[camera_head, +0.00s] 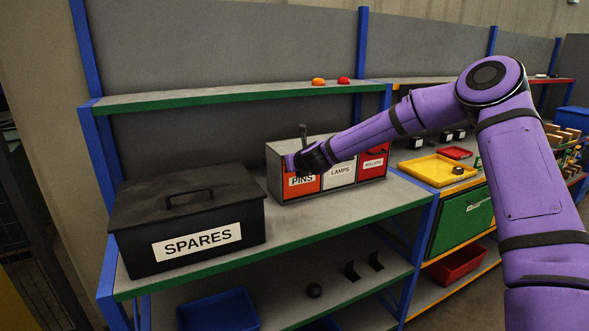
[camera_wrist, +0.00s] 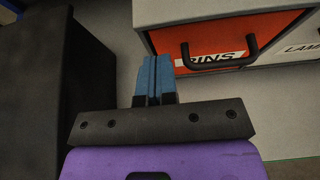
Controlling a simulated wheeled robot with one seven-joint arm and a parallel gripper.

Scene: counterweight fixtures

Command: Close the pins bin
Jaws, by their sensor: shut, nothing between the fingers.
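The pins bin (camera_head: 306,184) has an orange-red front with a white PINS label and is the left one in a grey cabinet. In the wrist view its front (camera_wrist: 208,42) and black handle (camera_wrist: 222,62) show at the upper right. The front looks about level with the lamps bin beside it, with no clear gap. My gripper (camera_wrist: 153,62) is shut and empty, its blue fingers just left of the bin's handle, near the cabinet's left corner. I cannot tell if they touch it. In the head view my wrist covers part of the bin.
A black SPARES box (camera_head: 187,215) with a lid handle stands left on the shelf and beside my gripper. The lamps bin (camera_head: 340,174) and another red bin (camera_head: 374,162) are to the right. The grey shelf in front of the cabinet is clear.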

